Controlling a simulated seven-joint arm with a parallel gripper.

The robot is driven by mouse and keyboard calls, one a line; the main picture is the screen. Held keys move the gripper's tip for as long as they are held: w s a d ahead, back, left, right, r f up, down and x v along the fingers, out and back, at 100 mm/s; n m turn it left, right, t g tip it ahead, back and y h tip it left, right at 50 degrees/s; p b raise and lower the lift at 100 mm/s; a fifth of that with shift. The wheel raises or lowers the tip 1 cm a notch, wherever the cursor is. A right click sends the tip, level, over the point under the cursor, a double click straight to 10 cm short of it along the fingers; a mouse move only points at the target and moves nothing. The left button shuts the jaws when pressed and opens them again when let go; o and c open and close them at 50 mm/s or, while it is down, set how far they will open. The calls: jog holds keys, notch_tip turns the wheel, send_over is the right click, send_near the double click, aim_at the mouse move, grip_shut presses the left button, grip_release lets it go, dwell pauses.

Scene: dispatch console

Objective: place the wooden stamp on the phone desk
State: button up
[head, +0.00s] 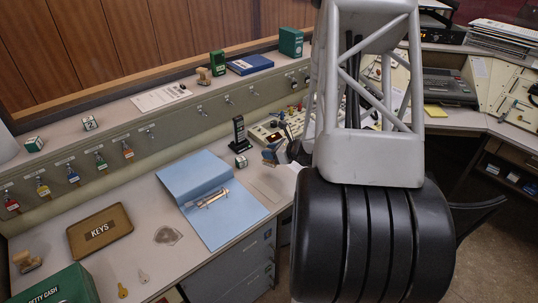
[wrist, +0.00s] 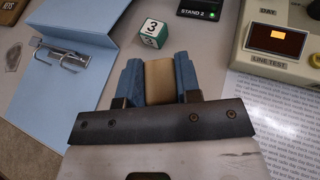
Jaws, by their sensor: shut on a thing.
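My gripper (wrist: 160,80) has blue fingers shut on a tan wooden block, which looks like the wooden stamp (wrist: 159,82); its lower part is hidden. In the head view my gripper (head: 271,154) is over the desk (head: 150,205), just right of the blue folder. My arm hides much of the area to the right. No label marks the phone desk, and I cannot tell for certain which surface it is. Similar small wooden pieces stand on the ledge (head: 203,75) and at the desk's near left (head: 27,262).
Close to my gripper are a green-and-white numbered cube (wrist: 152,33), a black stand (head: 239,133), the open blue folder (head: 212,200) and a switch panel (wrist: 280,35). A printed sheet (wrist: 265,110) lies to the right. A keys tray (head: 99,230) and green cash box (head: 57,287) are left.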

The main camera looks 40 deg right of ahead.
jog(key=shift+w+d+f, duration=0.1)
jog(key=shift+w+d, duration=0.3)
jog(key=shift+w, duration=0.2)
jog(key=shift+w+d, duration=0.35)
jog(key=shift+w, duration=0.2)
jog(key=shift+f, duration=1.75)
jog(key=o, duration=0.9)
jog(key=shift+f, duration=0.15)
jog(key=shift+r, duration=0.2)
jog(key=shift+v, duration=6)
